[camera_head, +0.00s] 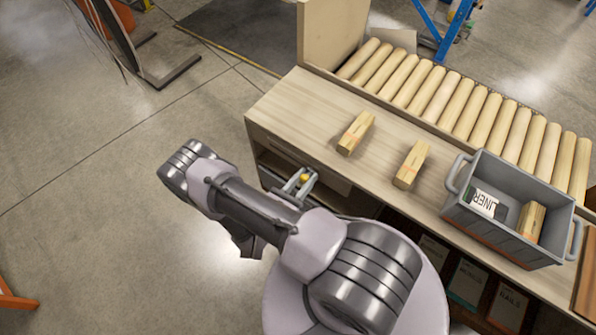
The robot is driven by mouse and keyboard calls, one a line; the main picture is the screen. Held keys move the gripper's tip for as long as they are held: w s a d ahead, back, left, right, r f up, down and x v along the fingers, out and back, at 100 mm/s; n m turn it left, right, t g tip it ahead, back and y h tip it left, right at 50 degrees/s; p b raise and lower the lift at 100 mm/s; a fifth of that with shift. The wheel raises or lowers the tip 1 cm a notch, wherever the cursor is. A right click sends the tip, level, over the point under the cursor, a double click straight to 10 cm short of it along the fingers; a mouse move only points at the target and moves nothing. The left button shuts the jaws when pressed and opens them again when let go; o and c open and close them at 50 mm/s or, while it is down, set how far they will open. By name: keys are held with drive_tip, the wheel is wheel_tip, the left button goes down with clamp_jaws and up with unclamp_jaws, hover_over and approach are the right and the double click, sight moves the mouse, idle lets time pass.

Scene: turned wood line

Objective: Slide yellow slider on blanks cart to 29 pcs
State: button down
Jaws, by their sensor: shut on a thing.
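The yellow slider (304,177) shows as a small yellow spot at the front face of the wooden bench unit (282,106), below its top. My gripper (300,182) is at this spot, with its grey fingers on either side of the yellow slider and shut on it. My arm comes in from the bottom of the view and hides much of the front around the slider. No scale marks or numbers beside the slider can be read. I cannot tell whether this unit is the blanks cart.
Two wooden blocks (355,133) (411,165) lie on the bench top. A grey crate (459,211) stands to their right, holding a labelled package (483,203) and another block (530,221). A roller conveyor (440,97) runs behind. Open floor (90,200) lies to the left.

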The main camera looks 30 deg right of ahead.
drive_tip(key=shift+s+d+f, duration=0.1)
drive_tip(key=shift+s, duration=0.1)
drive_tip(key=c, duration=1.1)
unclamp_jaws()
drive_tip(key=shift+s, duration=0.1)
drive_tip(key=shift+o, duration=0.2)
drive_tip(key=shift+a, duration=0.4)
drive_tip(key=p+v, duration=0.1)
drive_tip(key=v, duration=1.5)
drive_tip(key=shift+s+a+p, duration=0.15)
drive_tip(key=shift+a+p, duration=0.15)
drive_tip(key=shift+p, duration=0.1)
